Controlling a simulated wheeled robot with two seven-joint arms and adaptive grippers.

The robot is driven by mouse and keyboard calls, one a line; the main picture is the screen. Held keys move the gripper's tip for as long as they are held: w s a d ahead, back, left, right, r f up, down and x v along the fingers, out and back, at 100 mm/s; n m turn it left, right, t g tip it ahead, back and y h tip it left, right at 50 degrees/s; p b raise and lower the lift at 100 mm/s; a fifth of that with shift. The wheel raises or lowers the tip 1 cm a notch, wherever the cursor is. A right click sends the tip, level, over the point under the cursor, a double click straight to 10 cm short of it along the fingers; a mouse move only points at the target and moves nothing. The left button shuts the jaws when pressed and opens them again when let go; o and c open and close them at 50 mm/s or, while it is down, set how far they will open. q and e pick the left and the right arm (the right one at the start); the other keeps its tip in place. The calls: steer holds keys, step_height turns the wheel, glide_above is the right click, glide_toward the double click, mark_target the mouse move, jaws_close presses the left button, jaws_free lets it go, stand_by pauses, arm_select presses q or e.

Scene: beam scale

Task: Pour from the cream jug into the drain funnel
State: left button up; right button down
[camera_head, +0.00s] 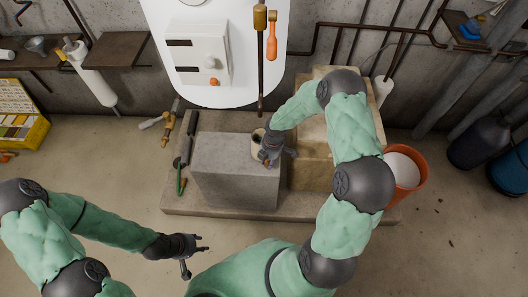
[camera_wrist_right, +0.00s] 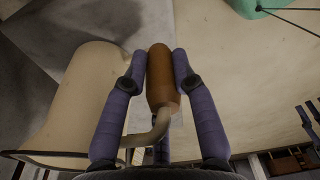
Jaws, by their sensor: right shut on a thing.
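The cream jug (camera_head: 256,141) shows at the far edge of the grey stone block in the head view, mostly behind my right gripper (camera_head: 268,158). In the right wrist view the jug's cream body (camera_wrist_right: 78,95) lies left of the fingers. My right gripper (camera_wrist_right: 160,68) is shut on its brown handle (camera_wrist_right: 160,85). I cannot tell whether the jug touches the block. My left gripper (camera_head: 197,256) is open and empty, low in front of the plinth. A small grey funnel (camera_head: 38,45) is on the left wall shelf; I cannot tell whether it is the drain funnel.
The grey block (camera_head: 235,170) and tan stone steps (camera_head: 310,172) stand on a low plinth (camera_head: 180,202). Tools (camera_head: 180,155) lie at its left. An orange bucket (camera_head: 404,188) stands at right. A white box (camera_head: 198,55) is behind.

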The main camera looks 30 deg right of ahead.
steer(key=shift+r, duration=0.1)
steer(key=shift+w+r+p, duration=0.1)
steer(key=shift+r+p, duration=0.25)
steer(key=shift+r, duration=0.25)
step_height(320, 180, up, 2)
steer(key=shift+r+p, duration=0.2)
steer(key=shift+p, duration=0.35)
steer(key=s+d+r+p, duration=0.4)
steer(key=s+r, duration=0.5)
steer(key=s, duration=0.4)
steer(key=shift+s, duration=0.3)
steer(key=shift+r, duration=0.1)
steer(key=c, duration=1.7)
jaws_free()
jaws_close()
